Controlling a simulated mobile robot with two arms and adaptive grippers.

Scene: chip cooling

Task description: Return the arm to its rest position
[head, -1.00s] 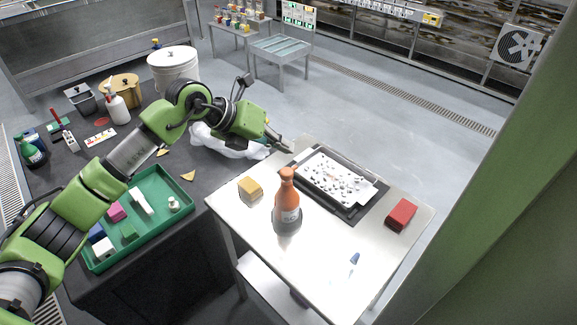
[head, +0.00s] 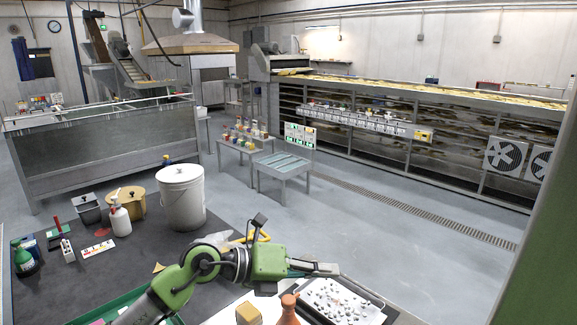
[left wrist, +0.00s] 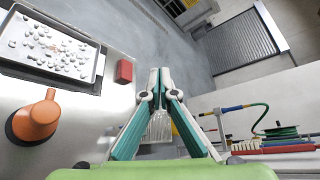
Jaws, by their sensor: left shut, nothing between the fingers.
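My left arm comes in at the bottom of the head view. Its left gripper (head: 328,268) reaches right, at the far edge of the tray on the steel table. In the left wrist view the two teal fingers (left wrist: 159,72) meet at their tips, shut with nothing held. My right gripper is in neither view.
A red block (left wrist: 124,71) shows in the wrist view. A white bucket (head: 181,200) stands on the dark table.

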